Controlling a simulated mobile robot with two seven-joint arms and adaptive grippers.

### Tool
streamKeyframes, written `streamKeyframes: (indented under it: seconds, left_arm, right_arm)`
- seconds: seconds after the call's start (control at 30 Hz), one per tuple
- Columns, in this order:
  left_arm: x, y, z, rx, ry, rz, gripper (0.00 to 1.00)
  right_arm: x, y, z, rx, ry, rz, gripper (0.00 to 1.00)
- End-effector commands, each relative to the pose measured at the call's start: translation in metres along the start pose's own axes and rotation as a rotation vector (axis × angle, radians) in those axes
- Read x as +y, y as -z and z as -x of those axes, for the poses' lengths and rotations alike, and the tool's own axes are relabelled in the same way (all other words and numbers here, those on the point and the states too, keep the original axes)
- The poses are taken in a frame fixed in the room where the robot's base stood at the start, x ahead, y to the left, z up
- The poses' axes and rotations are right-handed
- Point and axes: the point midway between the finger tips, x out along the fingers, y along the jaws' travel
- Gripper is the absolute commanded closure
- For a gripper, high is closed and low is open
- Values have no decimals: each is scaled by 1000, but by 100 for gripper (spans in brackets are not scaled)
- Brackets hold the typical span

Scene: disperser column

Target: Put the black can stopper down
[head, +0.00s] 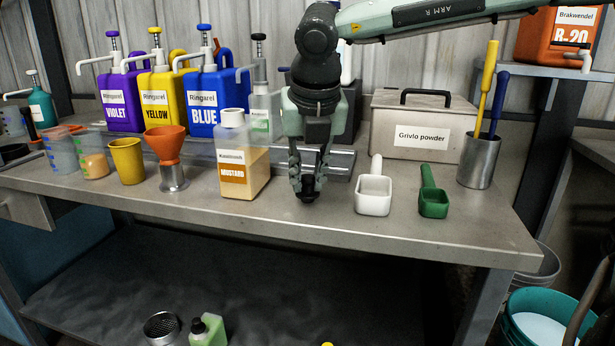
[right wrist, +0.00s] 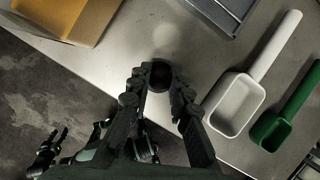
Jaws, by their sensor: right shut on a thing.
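My right gripper (head: 307,188) is shut on the black can stopper (head: 307,197), pointing down over the front part of the metal table. In the right wrist view the stopper (right wrist: 160,76) sits between the two fingertips, partly hidden by them. It is at or just above the table top (head: 340,220); I cannot tell if it touches. The mustard can (head: 243,165) stands to its left, and a white scoop (head: 374,195) lies to its right. My left gripper (right wrist: 48,150) shows only in the right wrist view, low at the left, empty with fingers apart.
A green scoop (head: 433,203) and a metal cup with tools (head: 479,162) stand farther right. The Grivlo powder box (head: 425,125) and a metal rack (head: 340,163) are behind. An orange funnel (head: 167,145) and yellow cup (head: 127,162) stand left. The table's front strip is clear.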

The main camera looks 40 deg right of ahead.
Motion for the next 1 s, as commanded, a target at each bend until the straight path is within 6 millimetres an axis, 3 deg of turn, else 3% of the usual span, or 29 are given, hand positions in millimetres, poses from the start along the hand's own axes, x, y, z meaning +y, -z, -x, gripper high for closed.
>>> streamKeyframes:
  seconds: [0.33, 0.57, 0.6, 0.77, 1.0]
  left_arm:
    - [1, -3, -7, -7, -1, 0, 60]
    - [0, 6, 4, 9, 3, 0, 60]
    - [-1, 8, 7, 13, 4, 0, 60]
    - [-1, 8, 9, 12, 5, 1, 60]
    - [-1, 3, 6, 1, 5, 2, 60]
  right_arm:
    - [0, 2, -6, -2, -1, 0, 93]
    - [0, 3, -7, -2, -1, 0, 93]
    - [0, 3, -7, -2, -1, 0, 80]
    - [0, 3, -7, -1, -1, 0, 61]
    - [0, 3, -6, -1, -1, 0, 61]
